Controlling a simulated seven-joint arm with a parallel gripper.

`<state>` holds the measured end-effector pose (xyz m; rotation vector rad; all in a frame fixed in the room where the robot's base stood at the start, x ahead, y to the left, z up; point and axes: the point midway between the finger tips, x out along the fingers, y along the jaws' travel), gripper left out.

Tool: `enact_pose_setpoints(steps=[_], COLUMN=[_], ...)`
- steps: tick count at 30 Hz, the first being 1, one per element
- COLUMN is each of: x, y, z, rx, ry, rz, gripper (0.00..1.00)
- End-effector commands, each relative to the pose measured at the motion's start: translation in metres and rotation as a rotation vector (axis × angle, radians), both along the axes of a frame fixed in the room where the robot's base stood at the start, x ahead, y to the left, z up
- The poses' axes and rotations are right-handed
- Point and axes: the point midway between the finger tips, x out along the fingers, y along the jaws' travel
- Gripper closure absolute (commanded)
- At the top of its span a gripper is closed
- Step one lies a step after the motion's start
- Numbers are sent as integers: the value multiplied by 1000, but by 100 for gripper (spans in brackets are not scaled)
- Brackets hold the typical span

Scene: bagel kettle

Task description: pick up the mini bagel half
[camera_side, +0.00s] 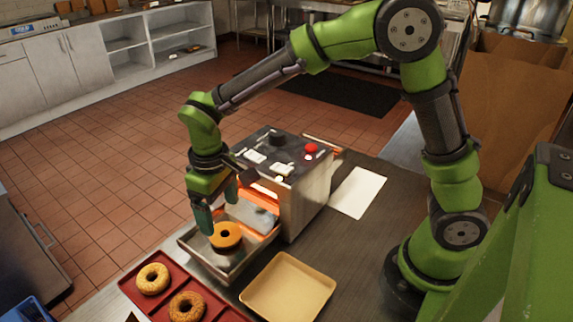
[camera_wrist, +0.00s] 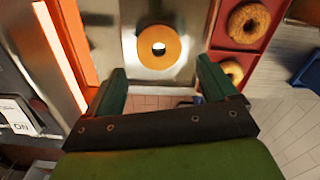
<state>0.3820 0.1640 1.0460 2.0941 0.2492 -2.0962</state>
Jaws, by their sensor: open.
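The mini bagel half (camera_side: 226,236) is a round orange-brown piece with a dark rim and a small centre hole. It lies flat in the metal tray (camera_side: 203,262) at the front of the toaster-like machine. In the wrist view the bagel half (camera_wrist: 160,58) is beyond the fingertips, roughly centred between them. My gripper (camera_side: 218,205) is above the tray, pointing down, close over the bagel half. In the wrist view my gripper (camera_wrist: 160,82) has its two green fingers wide apart, with nothing between them.
The machine (camera_side: 300,190) with a red button stands right behind the tray; its orange glowing strip (camera_wrist: 66,40) shows at left in the wrist view. A red tray (camera_side: 213,306) holds bagels (camera_side: 153,279). An empty tan tray (camera_side: 288,288) and white sheet (camera_side: 357,192) lie on the counter.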

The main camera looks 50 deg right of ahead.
Motion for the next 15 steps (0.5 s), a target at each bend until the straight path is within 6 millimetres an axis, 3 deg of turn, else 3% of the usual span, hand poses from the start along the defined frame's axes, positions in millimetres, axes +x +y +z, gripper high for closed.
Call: enact_pose_setpoints(steps=[7,15], x=[-1,-2], y=[-1,-2], z=[-19,-57], rx=[0,0], ry=[2,2], rz=[-1,0], gripper=[14,14])
